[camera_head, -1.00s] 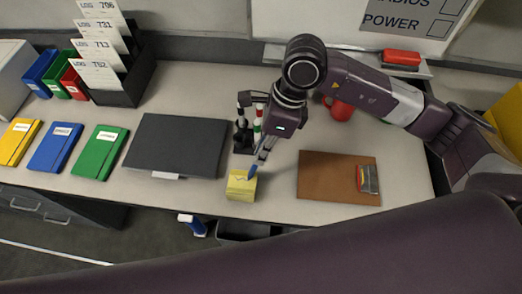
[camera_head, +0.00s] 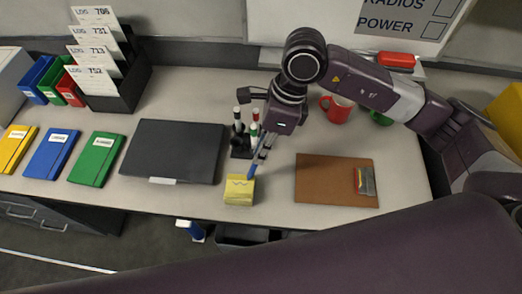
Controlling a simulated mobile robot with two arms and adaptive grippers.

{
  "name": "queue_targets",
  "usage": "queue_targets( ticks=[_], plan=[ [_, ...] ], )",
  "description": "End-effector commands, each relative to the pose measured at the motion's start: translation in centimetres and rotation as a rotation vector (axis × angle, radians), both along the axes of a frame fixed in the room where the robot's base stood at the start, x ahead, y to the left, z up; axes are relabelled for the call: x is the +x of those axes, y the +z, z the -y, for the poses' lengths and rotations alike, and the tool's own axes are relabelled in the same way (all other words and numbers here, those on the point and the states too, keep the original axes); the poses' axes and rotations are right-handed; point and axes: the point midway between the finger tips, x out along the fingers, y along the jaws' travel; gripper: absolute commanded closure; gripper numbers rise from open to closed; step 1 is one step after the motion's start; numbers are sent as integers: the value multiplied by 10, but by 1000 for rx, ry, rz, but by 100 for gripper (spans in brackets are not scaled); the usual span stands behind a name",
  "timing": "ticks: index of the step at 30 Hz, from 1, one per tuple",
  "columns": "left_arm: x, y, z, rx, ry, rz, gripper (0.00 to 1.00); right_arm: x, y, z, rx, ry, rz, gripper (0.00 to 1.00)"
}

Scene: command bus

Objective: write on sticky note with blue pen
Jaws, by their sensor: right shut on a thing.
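The yellow sticky note pad (camera_head: 239,191) lies near the front edge of the desk, right of the dark closed binder. A dark scribbled line shows on its top. My right gripper (camera_head: 262,152) is above and behind the pad, shut on the blue pen (camera_head: 253,170). The pen tilts down to the left, its lower end at the pad's upper right edge. I cannot tell whether the tip touches the paper. My left gripper is not in view.
A pen holder (camera_head: 241,146) with several markers stands just left of my right gripper. A brown clipboard (camera_head: 320,180) lies right of the pad. A red mug (camera_head: 337,110) stands behind it. A black laptop-like folder (camera_head: 173,150) lies left.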

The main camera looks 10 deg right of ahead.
Motion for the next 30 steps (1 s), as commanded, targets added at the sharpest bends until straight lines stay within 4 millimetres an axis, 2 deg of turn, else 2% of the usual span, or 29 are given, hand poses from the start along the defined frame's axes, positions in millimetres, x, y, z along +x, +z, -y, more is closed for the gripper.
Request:
queue_targets(
  ticks=[18,30],
  plan=[
    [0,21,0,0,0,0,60,0,46,0,1,0,1,100],
    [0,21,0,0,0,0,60,0,49,0,1,0,0,100]
  ],
)
